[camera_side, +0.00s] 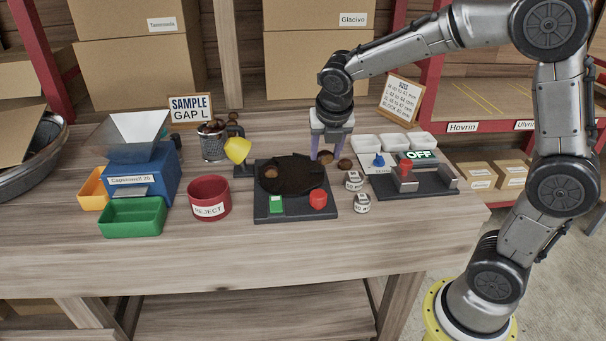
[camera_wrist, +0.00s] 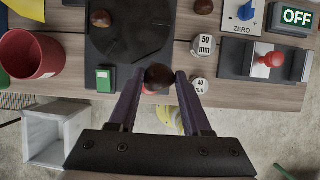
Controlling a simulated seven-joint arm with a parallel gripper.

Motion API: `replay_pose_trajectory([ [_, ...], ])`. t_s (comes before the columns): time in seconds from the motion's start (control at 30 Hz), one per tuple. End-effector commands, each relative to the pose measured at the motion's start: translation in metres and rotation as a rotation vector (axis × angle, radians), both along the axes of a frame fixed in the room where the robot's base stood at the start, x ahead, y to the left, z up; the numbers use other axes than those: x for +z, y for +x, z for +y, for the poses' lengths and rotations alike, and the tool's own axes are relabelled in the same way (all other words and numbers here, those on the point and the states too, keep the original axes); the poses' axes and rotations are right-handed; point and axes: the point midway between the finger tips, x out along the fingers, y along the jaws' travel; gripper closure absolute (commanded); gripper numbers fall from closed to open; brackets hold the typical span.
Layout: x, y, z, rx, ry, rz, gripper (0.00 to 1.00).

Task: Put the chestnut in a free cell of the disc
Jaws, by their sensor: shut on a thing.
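My gripper (camera_side: 328,155) has purple fingers pointing down at the far right corner of the disc unit in the side view. In the wrist view its fingertips (camera_wrist: 158,80) are shut on a brown chestnut (camera_wrist: 158,77). The held chestnut also shows between the fingers in the side view (camera_side: 325,157). The dark disc (camera_side: 300,183) sits on a black base with a green button and a red button. One chestnut (camera_side: 270,173) lies on the disc at its left, also in the wrist view (camera_wrist: 101,18). The disc's cell borders are hard to make out.
Another chestnut (camera_side: 345,164) lies on the table right of the gripper. Two round blocks marked in mm (camera_side: 354,181) stand right of the disc. A gauge with an OFF sign (camera_side: 418,155) is farther right. A red REJECT cup (camera_side: 209,197) and yellow lamp (camera_side: 238,149) stand left.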

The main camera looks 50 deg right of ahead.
Motion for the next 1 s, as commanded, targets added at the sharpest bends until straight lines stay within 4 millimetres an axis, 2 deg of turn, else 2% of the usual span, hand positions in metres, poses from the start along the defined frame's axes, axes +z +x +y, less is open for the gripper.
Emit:
replay_pose_trajectory([
  [0.1, -0.014, 0.027, -0.005, -0.001, 0.0, 0.004, 1.0],
  [0.23, -0.038, 0.045, -0.008, -0.002, 0.0, 0.005, 1.0],
  [0.4, -0.056, 0.062, -0.011, -0.002, 0.001, 0.001, 1.0],
  [0.67, -0.071, 0.073, -0.013, -0.001, -0.001, 0.002, 1.0],
  [0.87, -0.098, 0.074, -0.013, -0.001, 0.0, 0.003, 1.0],
  [1.0, -0.101, 0.074, -0.013, -0.001, 0.001, -0.002, 1.0],
])
